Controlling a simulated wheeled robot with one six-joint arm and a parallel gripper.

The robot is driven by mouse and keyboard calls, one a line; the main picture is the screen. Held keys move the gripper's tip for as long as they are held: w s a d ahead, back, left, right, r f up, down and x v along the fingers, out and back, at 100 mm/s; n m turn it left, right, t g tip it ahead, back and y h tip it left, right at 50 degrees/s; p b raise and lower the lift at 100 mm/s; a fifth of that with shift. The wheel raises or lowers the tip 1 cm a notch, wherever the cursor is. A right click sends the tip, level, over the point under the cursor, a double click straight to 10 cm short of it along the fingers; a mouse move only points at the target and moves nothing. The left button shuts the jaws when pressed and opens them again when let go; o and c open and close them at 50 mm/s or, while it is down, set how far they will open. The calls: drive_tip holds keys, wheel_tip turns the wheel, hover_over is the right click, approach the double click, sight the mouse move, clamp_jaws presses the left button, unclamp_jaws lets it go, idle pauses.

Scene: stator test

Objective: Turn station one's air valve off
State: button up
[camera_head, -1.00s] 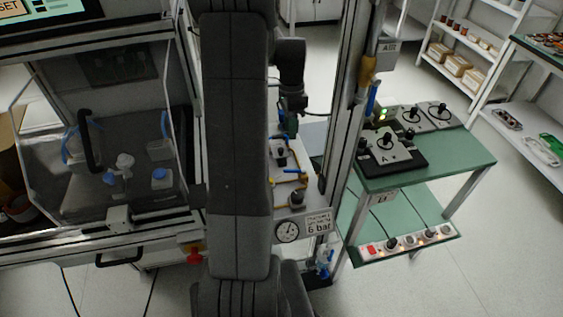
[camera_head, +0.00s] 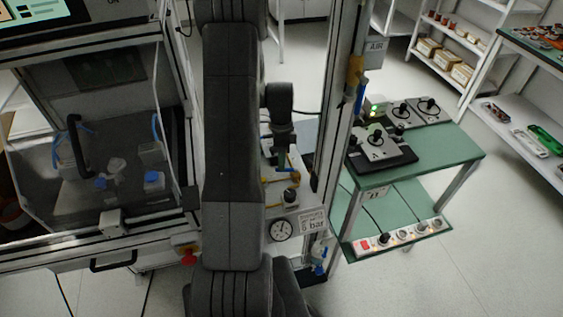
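A sign reading AIR (camera_head: 376,46) is on the metal post right of my arm. Below it on the post are a yellow fitting (camera_head: 355,70) and a blue lever (camera_head: 361,97), pointing roughly downward. Another blue-handled fitting (camera_head: 319,252) is low on the post, below the pressure gauge (camera_head: 281,229). I cannot tell which belongs to station one. My gripper (camera_head: 286,162) points down over the panel with yellow tubing, left of the post and apart from the AIR lever. Its fingers are dark and small, so its opening is unclear. My arm hides part of the panel.
A glazed cabinet (camera_head: 90,150) stands left, with a red knob (camera_head: 186,250) near its lower edge. A green table (camera_head: 435,155) right of the post holds controller boxes, with a power strip (camera_head: 400,238) on its lower shelf. Shelving stands at the far right.

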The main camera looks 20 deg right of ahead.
drive_tip(key=shift+s+f, duration=0.2)
drive_tip(key=shift+f, duration=0.8)
clamp_jaws()
drive_tip(key=shift+s+a+f+n+b, duration=0.15)
drive_tip(key=shift+s+n+b, duration=0.1)
drive_tip(key=shift+n+b, duration=0.45)
drive_tip(key=shift+s+a+n+h, duration=0.1)
drive_tip(key=shift+s+n+h, duration=0.2)
drive_tip(key=shift+n, duration=0.6)
drive_tip(key=shift+r, duration=0.2)
unclamp_jaws()
